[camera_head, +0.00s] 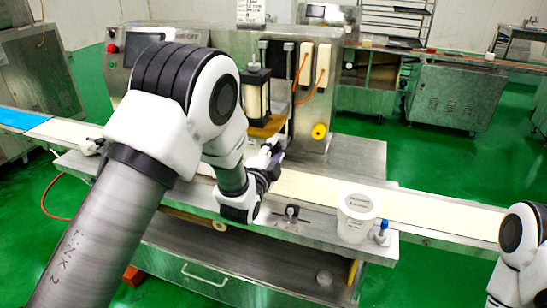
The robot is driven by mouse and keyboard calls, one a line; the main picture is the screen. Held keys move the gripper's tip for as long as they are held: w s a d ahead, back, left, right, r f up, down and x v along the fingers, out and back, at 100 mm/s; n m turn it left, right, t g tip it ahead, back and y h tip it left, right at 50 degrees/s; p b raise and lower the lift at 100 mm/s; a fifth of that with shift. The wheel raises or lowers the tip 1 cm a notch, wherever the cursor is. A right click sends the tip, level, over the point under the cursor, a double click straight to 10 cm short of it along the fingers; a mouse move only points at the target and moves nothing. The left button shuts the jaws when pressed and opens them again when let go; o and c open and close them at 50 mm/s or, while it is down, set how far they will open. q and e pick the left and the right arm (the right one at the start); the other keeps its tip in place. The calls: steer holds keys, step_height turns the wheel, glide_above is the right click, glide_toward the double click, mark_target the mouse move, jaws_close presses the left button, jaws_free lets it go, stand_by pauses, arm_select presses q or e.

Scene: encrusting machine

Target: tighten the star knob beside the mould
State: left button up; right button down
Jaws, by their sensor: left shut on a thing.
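My left arm comes in from the left and reaches over the belt to the encrusting machine (330,90). My left gripper (272,160) is beside the mould area, below the black-framed unit (255,95). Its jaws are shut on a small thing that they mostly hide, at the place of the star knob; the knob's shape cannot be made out. My right gripper is out of view; only a white and black part of my right arm shows at the lower right edge.
A cream conveyor belt (420,208) runs across the front. Green floor (440,158) is clear behind the belt.

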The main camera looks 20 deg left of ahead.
arm_select(q)
steer(key=shift+m+b, duration=1.1)
steer(key=shift+m, duration=1.1)
steer(key=o, duration=1.2)
steer(key=shift+f, duration=0.1)
steer(key=shift+c, duration=0.2)
steer(key=s, duration=1.2)
steer(key=shift+a, duration=0.15)
